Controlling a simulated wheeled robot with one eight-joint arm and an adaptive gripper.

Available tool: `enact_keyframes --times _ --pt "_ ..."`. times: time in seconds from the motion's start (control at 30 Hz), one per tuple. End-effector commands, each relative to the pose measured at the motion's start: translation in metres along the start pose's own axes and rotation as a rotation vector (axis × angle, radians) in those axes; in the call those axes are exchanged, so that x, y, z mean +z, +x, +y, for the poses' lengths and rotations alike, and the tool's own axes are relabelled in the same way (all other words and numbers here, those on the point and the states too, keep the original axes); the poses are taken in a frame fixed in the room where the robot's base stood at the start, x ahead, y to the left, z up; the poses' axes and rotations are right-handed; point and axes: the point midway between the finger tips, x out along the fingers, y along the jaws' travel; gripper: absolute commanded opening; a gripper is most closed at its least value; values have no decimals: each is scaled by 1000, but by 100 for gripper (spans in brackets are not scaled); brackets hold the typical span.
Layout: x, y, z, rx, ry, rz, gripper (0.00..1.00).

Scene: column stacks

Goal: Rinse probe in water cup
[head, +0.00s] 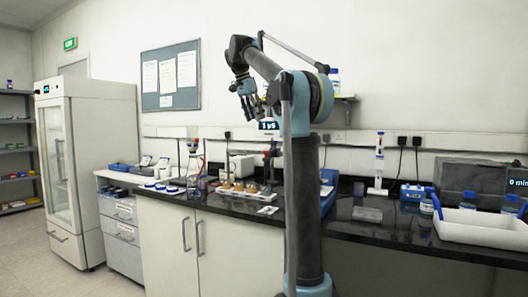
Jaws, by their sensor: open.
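My gripper (248,103) is raised in front of the wall, above the bench, with its jaws open and nothing visible in them. Dark upright rods (269,160) stand at the tray, below a small lit display (268,125). I cannot tell whether one of these rods is the probe. I cannot single out the water cup; the vessels are too small to tell apart. My arm's column hides part of the bench right of the tray.
Glassware on a stand (193,165) and several white-and-blue dishes (168,187) are left of the tray. A white cabinet (88,165) stands far left.

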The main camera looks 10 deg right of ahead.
Motion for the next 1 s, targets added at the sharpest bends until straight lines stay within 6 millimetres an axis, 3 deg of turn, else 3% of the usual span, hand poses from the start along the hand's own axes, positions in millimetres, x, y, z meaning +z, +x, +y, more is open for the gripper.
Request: enact_keyframes --times 0.17,0.37,1.0 --pt "-2 -7 -12 2 27 10 43" --pt "0 5 -14 1 27 11 43" --pt "0 112 -14 0 25 10 43"
